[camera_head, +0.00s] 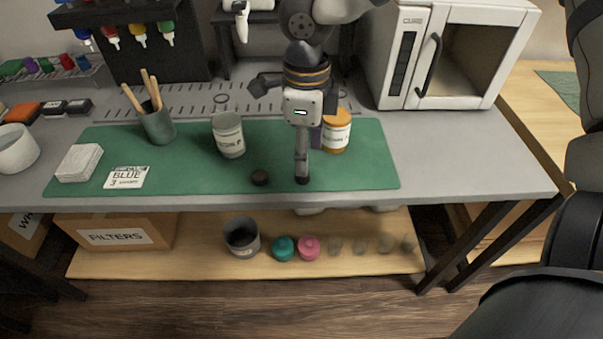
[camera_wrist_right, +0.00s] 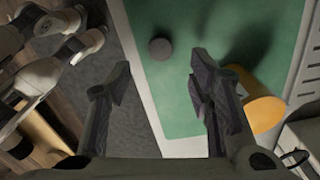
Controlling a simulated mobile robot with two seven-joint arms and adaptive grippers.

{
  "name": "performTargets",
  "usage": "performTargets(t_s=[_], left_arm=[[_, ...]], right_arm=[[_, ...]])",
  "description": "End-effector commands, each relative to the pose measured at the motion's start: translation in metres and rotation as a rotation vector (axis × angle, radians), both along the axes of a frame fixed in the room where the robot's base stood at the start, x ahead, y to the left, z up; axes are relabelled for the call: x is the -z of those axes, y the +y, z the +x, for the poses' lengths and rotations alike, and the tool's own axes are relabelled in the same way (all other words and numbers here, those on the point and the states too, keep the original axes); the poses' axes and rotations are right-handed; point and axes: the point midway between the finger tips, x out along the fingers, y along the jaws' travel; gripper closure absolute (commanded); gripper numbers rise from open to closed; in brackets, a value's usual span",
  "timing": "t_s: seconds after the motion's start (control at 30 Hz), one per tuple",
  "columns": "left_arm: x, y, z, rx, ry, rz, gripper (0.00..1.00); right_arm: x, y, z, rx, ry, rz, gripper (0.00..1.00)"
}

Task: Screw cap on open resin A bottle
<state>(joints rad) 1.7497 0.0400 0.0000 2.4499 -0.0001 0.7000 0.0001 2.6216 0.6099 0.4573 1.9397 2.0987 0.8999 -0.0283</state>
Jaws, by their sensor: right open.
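A small dark round cap (camera_head: 260,177) lies on the green mat near its front edge; it also shows in the wrist view (camera_wrist_right: 160,48), ahead of the fingers. My right gripper (camera_head: 302,178) hangs to the right of the cap, pointing down. In the wrist view its fingers (camera_wrist_right: 158,88) are spread with nothing between them. An orange bottle (camera_head: 338,138) with a white label stands just behind and right of the gripper, partly hidden; it also shows beyond the right finger (camera_wrist_right: 263,112). I cannot tell which container is resin A. My left gripper is not visible.
A grey labelled container (camera_head: 228,140) stands on the green mat (camera_head: 200,180). A microwave (camera_head: 450,50) is at back right. The mat's front middle is mostly clear.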

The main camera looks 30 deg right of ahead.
Motion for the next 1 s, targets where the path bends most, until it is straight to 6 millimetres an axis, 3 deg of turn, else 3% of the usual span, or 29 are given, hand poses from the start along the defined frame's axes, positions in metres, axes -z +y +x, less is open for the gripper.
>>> performTargets(t_s=[0.17, 0.4, 0.5, 0.87, 0.9, 1.0], left_arm=[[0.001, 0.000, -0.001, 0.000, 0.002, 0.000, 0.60], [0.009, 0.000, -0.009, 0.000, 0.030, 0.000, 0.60], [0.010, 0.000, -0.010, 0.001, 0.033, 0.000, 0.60], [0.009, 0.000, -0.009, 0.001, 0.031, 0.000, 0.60], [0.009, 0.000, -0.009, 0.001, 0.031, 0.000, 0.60], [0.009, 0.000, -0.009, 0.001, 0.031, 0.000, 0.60]], right_arm=[[0.003, 0.000, 0.000, 0.000, 0.001, -0.001, 0.52], [0.043, 0.004, 0.003, -0.002, 0.005, -0.002, 0.52], [0.051, 0.004, 0.003, -0.001, 0.001, -0.001, 0.52], [0.051, 0.004, 0.004, 0.000, -0.003, 0.000, 0.52], [0.051, 0.004, 0.004, 0.000, -0.003, 0.000, 0.61], [0.051, 0.004, 0.004, 0.000, -0.003, 0.000, 0.76]])
